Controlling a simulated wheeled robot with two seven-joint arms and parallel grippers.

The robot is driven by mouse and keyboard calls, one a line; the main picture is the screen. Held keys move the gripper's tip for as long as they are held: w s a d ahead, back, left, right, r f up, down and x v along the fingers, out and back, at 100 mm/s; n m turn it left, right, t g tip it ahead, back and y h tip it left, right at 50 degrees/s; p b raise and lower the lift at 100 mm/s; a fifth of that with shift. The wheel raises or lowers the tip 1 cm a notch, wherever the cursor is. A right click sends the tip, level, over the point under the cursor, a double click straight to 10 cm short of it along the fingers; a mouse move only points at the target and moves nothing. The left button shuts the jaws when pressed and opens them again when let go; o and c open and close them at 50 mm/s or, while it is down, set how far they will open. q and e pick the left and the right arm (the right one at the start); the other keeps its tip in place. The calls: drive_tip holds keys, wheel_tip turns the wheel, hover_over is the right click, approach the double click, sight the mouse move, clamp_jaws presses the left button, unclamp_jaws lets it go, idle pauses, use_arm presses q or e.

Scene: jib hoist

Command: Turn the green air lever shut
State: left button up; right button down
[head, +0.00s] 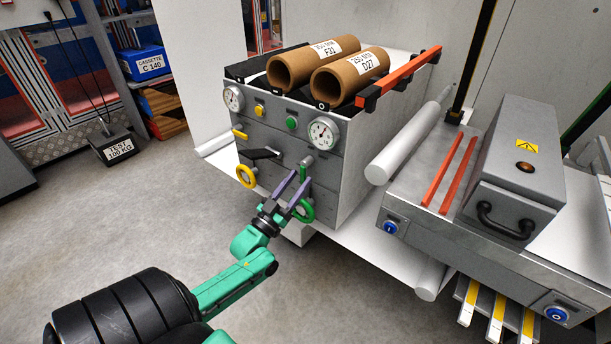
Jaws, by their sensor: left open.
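The grey cabinet front (275,140) carries the controls. A green ring handle (307,212) is just below, partly behind the gripper. My right gripper is not in view.
The panel also has a yellow lever (240,134), a black handle (262,154), a yellow ring (246,178) and gauges (323,134). Two brown rolls (312,66) lie on top. A white roll (408,143) and grey machine (515,175) stand right.

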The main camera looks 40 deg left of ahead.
sight(302, 176)
use_arm(q)
drive_tip(key=shift+x, duration=1.55)
clamp_jaws()
